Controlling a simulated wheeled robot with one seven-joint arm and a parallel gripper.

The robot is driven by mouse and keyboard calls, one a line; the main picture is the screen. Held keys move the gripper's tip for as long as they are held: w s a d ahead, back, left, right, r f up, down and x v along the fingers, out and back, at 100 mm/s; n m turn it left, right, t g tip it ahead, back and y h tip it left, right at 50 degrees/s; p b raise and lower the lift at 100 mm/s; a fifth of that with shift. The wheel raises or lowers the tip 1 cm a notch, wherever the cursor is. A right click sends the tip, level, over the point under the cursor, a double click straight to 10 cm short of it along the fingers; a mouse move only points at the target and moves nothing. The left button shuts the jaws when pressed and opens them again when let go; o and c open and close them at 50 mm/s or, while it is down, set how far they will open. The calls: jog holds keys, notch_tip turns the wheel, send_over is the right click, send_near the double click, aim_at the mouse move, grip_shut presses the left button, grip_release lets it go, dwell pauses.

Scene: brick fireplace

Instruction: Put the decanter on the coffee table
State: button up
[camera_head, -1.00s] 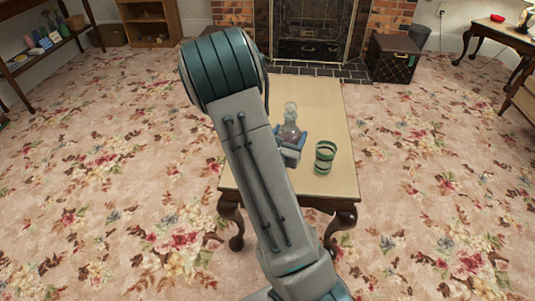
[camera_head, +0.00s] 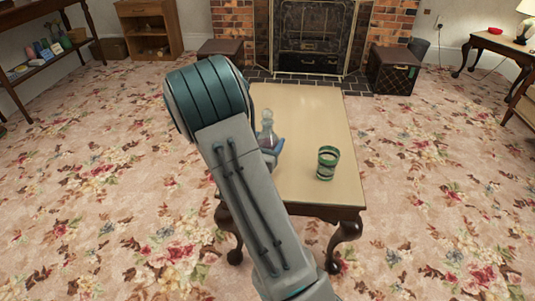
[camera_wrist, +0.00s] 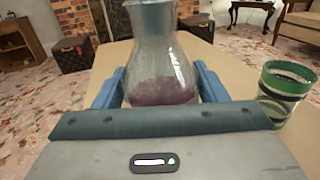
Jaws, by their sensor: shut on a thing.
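The glass decanter (camera_head: 266,129) has a clear stopper and dark red liquid low in it. It is upright over the left part of the coffee table (camera_head: 310,110), partly hidden by my arm in the head view. In the wrist view the decanter (camera_wrist: 155,65) fills the middle, between the two blue fingers of my gripper (camera_wrist: 160,88). My gripper (camera_head: 272,150) is shut on the decanter. I cannot tell whether its base touches the table top, since the gripper hides it.
A green-banded glass (camera_head: 327,163) stands on the table to the right of the decanter; it also shows in the wrist view (camera_wrist: 283,90). The far part of the table top is clear. A brick fireplace (camera_head: 310,40) and a dark trunk (camera_head: 393,65) stand behind.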

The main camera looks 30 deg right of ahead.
jog(key=shift+f+b, duration=1)
jog(key=shift+f, duration=0.85)
jog(key=shift+f, duration=0.1)
jog(key=o, duration=1.5)
jog(key=shift+f, duration=0.1)
